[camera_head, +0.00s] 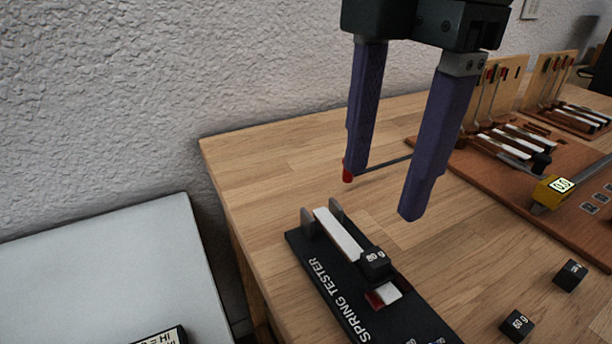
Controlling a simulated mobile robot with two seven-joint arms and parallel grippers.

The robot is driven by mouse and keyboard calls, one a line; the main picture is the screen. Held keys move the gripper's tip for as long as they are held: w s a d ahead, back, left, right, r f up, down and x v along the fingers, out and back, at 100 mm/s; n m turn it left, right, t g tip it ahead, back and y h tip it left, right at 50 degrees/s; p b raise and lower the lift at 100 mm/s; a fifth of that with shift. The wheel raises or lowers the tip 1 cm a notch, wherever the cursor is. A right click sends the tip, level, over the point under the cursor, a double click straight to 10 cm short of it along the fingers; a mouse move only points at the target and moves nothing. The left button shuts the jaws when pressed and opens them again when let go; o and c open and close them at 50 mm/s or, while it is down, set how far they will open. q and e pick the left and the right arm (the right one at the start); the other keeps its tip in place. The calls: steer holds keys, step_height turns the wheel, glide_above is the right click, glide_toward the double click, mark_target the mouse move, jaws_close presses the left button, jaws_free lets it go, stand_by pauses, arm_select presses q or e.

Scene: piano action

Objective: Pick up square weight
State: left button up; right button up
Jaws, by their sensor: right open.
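A black square weight (375,264), its label seeming to read 80 g, sits on the white key of the black spring tester (322,279) on the wooden table. Two more black square weights stand on the table to the right: one (517,325) near the bottom edge, one (570,275) farther right. My right gripper (382,194) has long purple fingers pointing down. It is open and empty, above and behind the tester, apart from the weights. My left gripper is not in view.
A thin dark rod (390,163) shows between my fingers, near a red tip (347,176); whether they join is hidden. A brown board (485,187) holds key parts and a yellow gauge (551,191). A grey-white surface (110,270) is at left.

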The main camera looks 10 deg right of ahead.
glide_above(376, 256)
steer(key=shift+h, duration=0.3)
step_height(376, 256, down, 4)
steer(key=shift+s+f, duration=0.15)
step_height(376, 256, down, 6)
steer(key=shift+r, duration=0.1)
jaws_close()
stand_by(0.4)
